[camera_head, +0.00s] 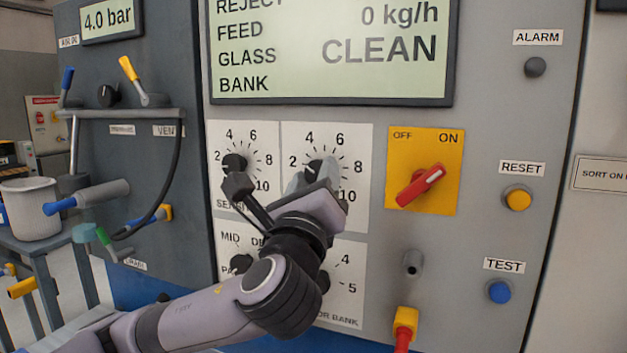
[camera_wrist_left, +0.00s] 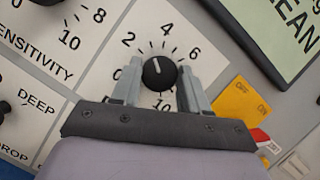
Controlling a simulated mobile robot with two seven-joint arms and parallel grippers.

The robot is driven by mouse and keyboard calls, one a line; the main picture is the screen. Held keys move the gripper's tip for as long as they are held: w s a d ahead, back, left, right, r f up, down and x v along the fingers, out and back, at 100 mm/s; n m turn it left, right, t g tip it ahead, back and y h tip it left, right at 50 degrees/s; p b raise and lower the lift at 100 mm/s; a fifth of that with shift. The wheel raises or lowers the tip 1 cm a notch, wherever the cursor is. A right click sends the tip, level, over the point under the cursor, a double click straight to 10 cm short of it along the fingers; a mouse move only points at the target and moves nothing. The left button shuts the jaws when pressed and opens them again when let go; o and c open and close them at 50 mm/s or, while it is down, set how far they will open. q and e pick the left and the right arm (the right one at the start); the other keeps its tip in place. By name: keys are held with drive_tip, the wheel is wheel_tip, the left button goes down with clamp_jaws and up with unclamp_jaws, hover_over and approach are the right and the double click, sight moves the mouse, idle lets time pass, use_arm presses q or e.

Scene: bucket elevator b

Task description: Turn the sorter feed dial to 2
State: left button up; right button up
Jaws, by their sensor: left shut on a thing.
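The dial (camera_head: 314,167) is a black round knob on a white plate with a scale from 0 to 10, right of the sensitivity dial (camera_head: 234,163). Its name label is hidden behind my gripper. In the left wrist view the dial (camera_wrist_left: 160,75) has a white pointer line between 2 and 4, closer to 4. My left gripper (camera_head: 316,180) is shut on the dial, with one grey finger on each side of it; it also shows in the left wrist view (camera_wrist_left: 158,90). My right gripper is not in view.
A yellow plate with a red OFF/ON switch (camera_head: 420,187) is just right of the dial. Below sit more selector dials, partly hidden by my arm. A display (camera_head: 330,95) is above. Reset (camera_head: 517,198) and test (camera_head: 499,291) buttons are at the right.

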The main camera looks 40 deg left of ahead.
use_arm(q)
drive_tip(key=n+g+y, duration=0.1)
drive_tip(key=n, duration=0.2)
drive_tip(key=n+g+p, duration=0.1)
drive_tip(key=n, duration=0.2)
drive_tip(key=shift+r+y, duration=0.1)
drive_tip(key=shift+y, duration=0.3)
drive_tip(key=o, duration=1)
drive_tip(key=v, duration=0.7)
drive_tip(key=shift+d+r+b, duration=0.1)
drive_tip(key=shift+b, duration=0.2)
drive_tip(key=shift+s, duration=0.1)
